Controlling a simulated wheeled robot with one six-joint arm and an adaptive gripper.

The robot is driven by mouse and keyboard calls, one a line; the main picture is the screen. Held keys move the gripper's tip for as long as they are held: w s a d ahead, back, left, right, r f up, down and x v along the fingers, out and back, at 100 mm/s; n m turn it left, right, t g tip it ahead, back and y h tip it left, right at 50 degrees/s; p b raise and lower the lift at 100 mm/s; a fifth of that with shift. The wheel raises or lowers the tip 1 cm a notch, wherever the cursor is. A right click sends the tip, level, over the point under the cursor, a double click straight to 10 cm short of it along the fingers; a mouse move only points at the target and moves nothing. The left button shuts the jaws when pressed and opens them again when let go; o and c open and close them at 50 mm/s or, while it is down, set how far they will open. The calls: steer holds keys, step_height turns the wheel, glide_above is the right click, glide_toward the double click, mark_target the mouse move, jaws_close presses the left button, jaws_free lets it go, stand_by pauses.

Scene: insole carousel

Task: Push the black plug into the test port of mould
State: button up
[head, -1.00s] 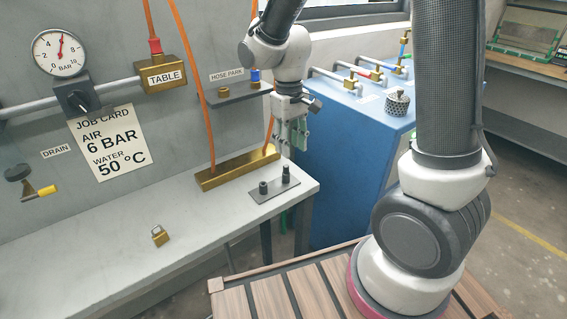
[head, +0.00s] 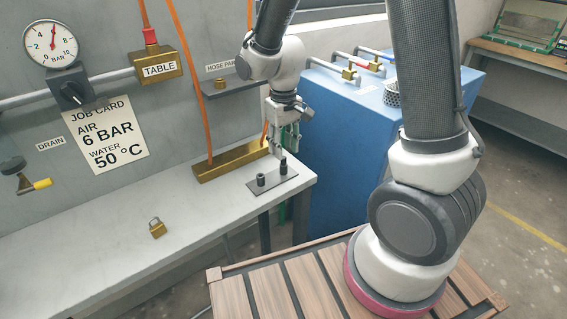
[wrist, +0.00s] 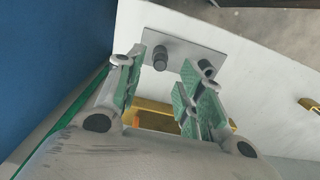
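Two dark upright pieces stand on a small grey plate (head: 262,191) on the bench: a short one (head: 261,180) and a taller, slimmer one (head: 283,167). I cannot tell for sure which is the black plug. My gripper (head: 283,147) is above the plate's back edge, its fingers pointing down. In the wrist view, its green-padded fingers (wrist: 163,68) are apart with nothing held. One dark piece (wrist: 160,57) shows in the gap beyond the fingertips; the other (wrist: 205,68) is beside the right fingertip, partly covered. No mould or test port can be made out.
A brass bar (head: 222,168) lies at the bench's back by the wall, an orange hose (head: 192,95) hanging to it. A blue cabinet (head: 345,125) stands right of the bench. The front bench top (head: 95,250) is clear.

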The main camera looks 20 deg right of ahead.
mark_target(284, 157)
steer(key=shift+f, duration=1.95)
jaws_close()
steer(key=shift+r, duration=0.15)
steer(key=shift+r, duration=2.85)
steer(key=shift+r, duration=0.1)
step_height(284, 157, up, 7)
